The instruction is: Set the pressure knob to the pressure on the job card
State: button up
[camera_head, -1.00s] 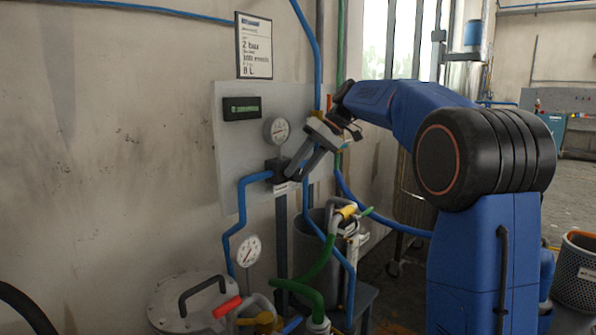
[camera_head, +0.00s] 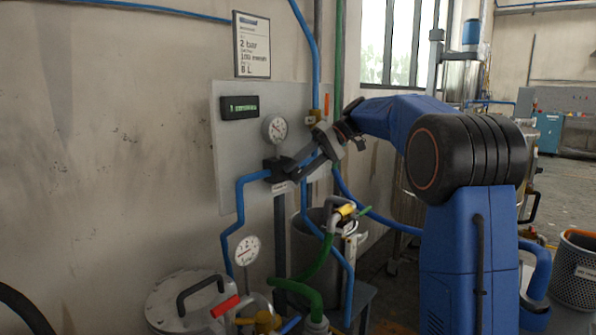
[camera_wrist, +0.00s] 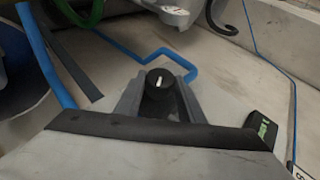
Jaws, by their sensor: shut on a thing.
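The black pressure knob (camera_wrist: 159,84) shows in the wrist view with a white pointer line on its face. My gripper (camera_wrist: 158,92) is shut on it, one finger on each side. In the head view my gripper (camera_head: 292,172) reaches the regulator on the grey panel (camera_head: 228,150) from the right. The fingers largely hide the knob there. A round gauge (camera_head: 275,128) sits just above; its needle is too small to read. The job card (camera_head: 252,45) on the wall above shows "2 bar", a line that looks like "100 rpm", and "8 L".
A dark display (camera_head: 240,107) with green text is left of the gauge. Blue pipes (camera_head: 238,205) run below the panel. A lidded vessel (camera_head: 190,300), a second gauge (camera_head: 247,250) and a green hose (camera_head: 318,265) stand beneath. A grey bin (camera_head: 578,275) is at the right.

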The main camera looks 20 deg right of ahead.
jog(key=o, duration=1)
jog(key=shift+o, duration=0.2)
jog(key=s+v, duration=0.1)
jog(key=v, duration=1.1)
jog(key=shift+w, duration=0.5)
